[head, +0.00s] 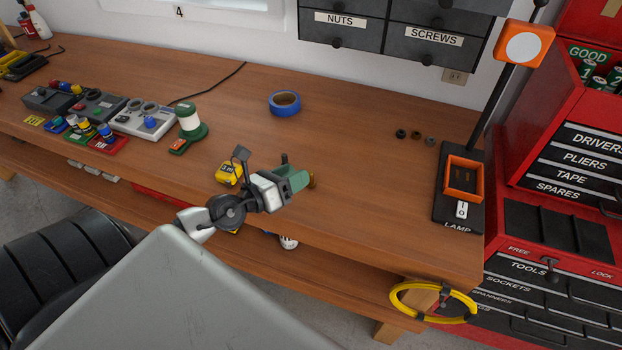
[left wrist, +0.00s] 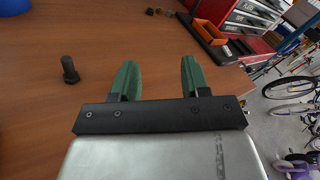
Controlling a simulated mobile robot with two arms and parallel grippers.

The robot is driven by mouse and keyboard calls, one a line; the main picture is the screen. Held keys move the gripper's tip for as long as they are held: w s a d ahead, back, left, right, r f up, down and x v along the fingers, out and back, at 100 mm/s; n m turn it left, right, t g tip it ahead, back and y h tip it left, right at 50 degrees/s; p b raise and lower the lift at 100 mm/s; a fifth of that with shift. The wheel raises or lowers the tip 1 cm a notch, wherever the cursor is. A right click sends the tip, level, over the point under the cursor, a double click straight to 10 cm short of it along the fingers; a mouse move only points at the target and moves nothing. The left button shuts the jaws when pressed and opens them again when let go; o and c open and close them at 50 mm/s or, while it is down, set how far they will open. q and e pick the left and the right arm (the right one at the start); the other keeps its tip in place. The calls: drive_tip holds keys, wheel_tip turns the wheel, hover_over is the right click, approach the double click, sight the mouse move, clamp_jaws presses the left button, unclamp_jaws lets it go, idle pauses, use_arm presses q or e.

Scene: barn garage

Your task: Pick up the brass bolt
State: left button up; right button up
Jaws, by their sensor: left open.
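No brass bolt can be made out there. A dark bolt (left wrist: 69,70) stands on the bench left of the fingers, and its dark top (head: 284,158) shows behind my gripper in the head view. My right gripper is not in view.
A blue tape roll (head: 284,103), a yellow tape measure (head: 229,173) and a green-and-white spool (head: 190,123) are on the wooden bench (head: 360,200). Several small nuts (head: 415,135) lie near the lamp base (head: 459,208). The bench right of my gripper is clear.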

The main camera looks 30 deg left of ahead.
sight(316, 182)
use_arm(q)
drive_tip(key=a+f+m+g, duration=0.1)
drive_tip(key=m, duration=0.1)
drive_tip(key=a+f+m+g, duration=0.1)
drive_tip(key=m, duration=0.1)
drive_tip(key=a+f+m+g, duration=0.1)
drive_tip(key=f, duration=0.1)
drive_tip(key=shift+w+m, duration=0.2)
drive_tip(key=shift+m, duration=0.2)
drive_tip(key=shift+w+a+f+g, duration=0.1)
drive_tip(key=shift+w+f+g, duration=0.1)
drive_tip(key=shift+g, duration=0.1)
drive_tip(key=x, duration=0.5)
drive_tip(key=shift+a+x, duration=0.15)
drive_tip(key=shift+x, duration=1.2)
drive_tip(key=shift+a+x, duration=0.1)
drive_tip(key=shift+x, duration=1.2)
drive_tip(key=shift+w+r, duration=0.1)
drive_tip(key=shift+c, duration=0.2)
clamp_jaws()
